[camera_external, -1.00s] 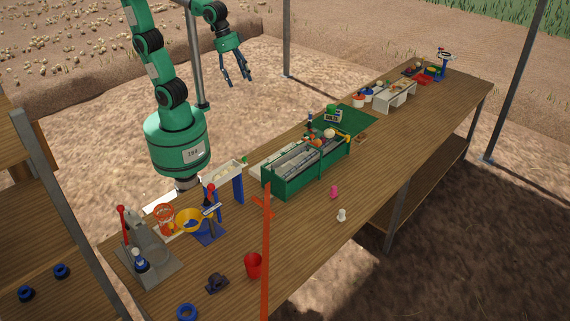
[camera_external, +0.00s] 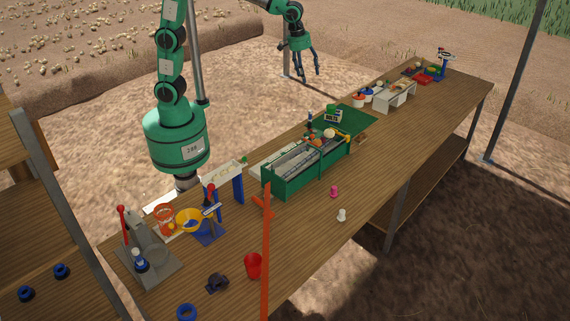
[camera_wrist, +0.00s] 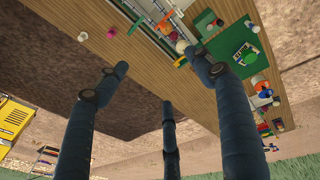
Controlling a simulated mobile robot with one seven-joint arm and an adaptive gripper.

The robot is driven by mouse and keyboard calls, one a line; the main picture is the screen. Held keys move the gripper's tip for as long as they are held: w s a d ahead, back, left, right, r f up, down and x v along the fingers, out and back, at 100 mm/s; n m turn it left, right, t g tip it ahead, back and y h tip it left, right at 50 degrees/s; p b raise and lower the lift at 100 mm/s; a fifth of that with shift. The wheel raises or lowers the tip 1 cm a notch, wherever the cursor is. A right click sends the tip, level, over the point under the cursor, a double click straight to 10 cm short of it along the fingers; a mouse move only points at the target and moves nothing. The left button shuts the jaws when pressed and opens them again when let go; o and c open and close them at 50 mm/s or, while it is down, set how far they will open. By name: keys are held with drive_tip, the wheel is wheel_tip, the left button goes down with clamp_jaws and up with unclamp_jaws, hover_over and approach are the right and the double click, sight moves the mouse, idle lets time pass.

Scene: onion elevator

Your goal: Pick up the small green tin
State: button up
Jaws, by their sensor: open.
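A small green tin-like object with a pale label (camera_external: 333,114) stands on the green mat (camera_external: 358,118) behind the green divided box; the label seems to read "BOLTS". It shows in the wrist view at right (camera_wrist: 247,54), beyond a fingertip. Whether it is the tin itself or a sign beside one, I cannot tell for sure. My gripper (camera_external: 305,68) hangs in the air behind the table, up and left of the mat, apart from everything. In the wrist view, its three dark fingers (camera_wrist: 162,82) are spread open with nothing between them.
The green divided box (camera_external: 308,165) holds grey and coloured items. A white shelf (camera_external: 397,97) and white tubs stand farther along. An orange post (camera_external: 266,250), a red cup (camera_external: 253,264) and pink and white pieces occupy the near part. The front right of the table is clear.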

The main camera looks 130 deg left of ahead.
drive_tip(key=a+f+n, duration=0.4)
drive_tip(key=a+f, duration=0.1)
drive_tip(key=a, duration=0.7)
drive_tip(key=n+g+h+p, duration=0.1)
drive_tip(key=n+g+p, duration=0.15)
drive_tip(key=n, duration=0.85)
hover_over(331, 106)
wheel_tip(331, 106, down, 23)
drive_tip(key=shift+f+p, duration=0.15)
drive_tip(key=shift+p, duration=0.2)
drive_tip(key=shift+f, duration=0.1)
drive_tip(key=shift+w+f, duration=0.1)
drive_tip(key=shift+f, duration=4.15)
drive_tip(key=shift+a+f, duration=0.1)
drive_tip(key=shift+f, duration=2.5)
